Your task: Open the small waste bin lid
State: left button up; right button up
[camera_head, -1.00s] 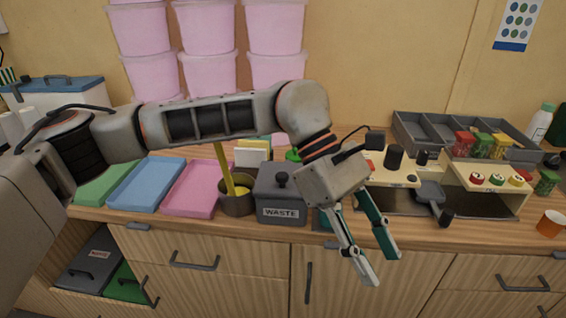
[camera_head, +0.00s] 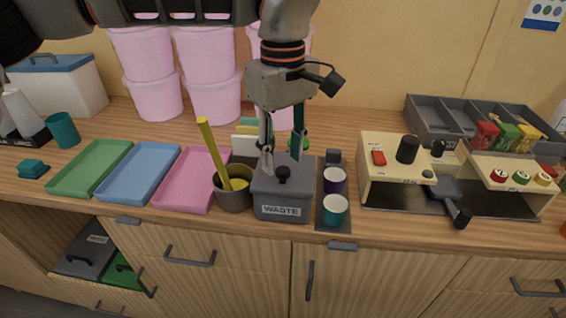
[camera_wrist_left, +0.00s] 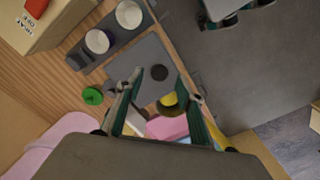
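The small waste bin (camera_head: 281,203) is a grey box labelled WASTE near the counter's front edge. Its lid lies flat and shut, with a dark round knob (camera_head: 283,173) on top. My left gripper (camera_head: 282,160) points down over the lid, its two fingers apart on either side of the knob in the head view. In the left wrist view the grey lid (camera_wrist_left: 146,55) and its knob (camera_wrist_left: 159,72) show between and just beyond the open fingertips (camera_wrist_left: 166,86). I cannot tell whether the fingers touch the lid.
A brown pot (camera_head: 234,198) with a yellow stick stands close on the bin's left. A dark holder with a purple cup (camera_head: 334,181) and a teal cup (camera_head: 335,210) is close on its right. Pink (camera_head: 187,180), blue and green trays lie further left.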

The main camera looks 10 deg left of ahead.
pick_arm(q)
jog(key=shift+f, duration=1.3)
pick_arm(e)
jog(key=shift+f, duration=0.15)
pick_arm(q)
grip_shut()
jog(key=shift+w+r+p, duration=0.35)
jog(key=shift+r+p, duration=0.25)
jog(key=shift+p, duration=0.25)
jog(key=w+r+p, duration=0.2)
jog(key=p, duration=0.3)
jog(key=shift+r, duration=0.3)
jog(key=shift+w+a+r+p, duration=0.1)
jog(key=shift+w+r+p, duration=0.1)
jog(key=shift+p, duration=0.25)
jog(key=shift+w+r+p, duration=0.15)
jog(key=shift+w+p, duration=0.2)
jog(key=shift+w, duration=0.55)
pick_arm(e)
notch_tip(320, 180, up, 6)
jog(key=d, duration=0.2)
jog(key=shift+s+r+h, duration=0.2)
jog(key=shift+s+h, duration=0.1)
jog(key=shift+a+r, duration=0.1)
jog(key=shift+a, duration=0.05)
